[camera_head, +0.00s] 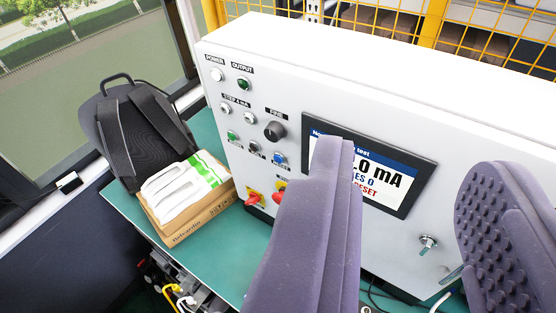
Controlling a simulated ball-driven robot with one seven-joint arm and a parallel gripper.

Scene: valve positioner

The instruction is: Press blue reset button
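The blue reset button (279,158) is a small round button on the front of a white control panel (395,90), left of the display. Its label is partly unreadable. My gripper (405,190) is in the foreground, with two purple-grey fingers spread wide apart and nothing visible between them. The left finger covers part of the display and the panel area below the blue button. The blue button itself is in view, just left of that finger's tip. I cannot tell the exact distance from the finger to the panel.
The panel also has a display (400,178) with partly hidden text ending in "RESET", a black knob (274,131), a green button (232,135), a red switch (254,199) and a key lock (428,241). A backpack (130,135) and a cardboard box (195,220) are on the green table (140,213).

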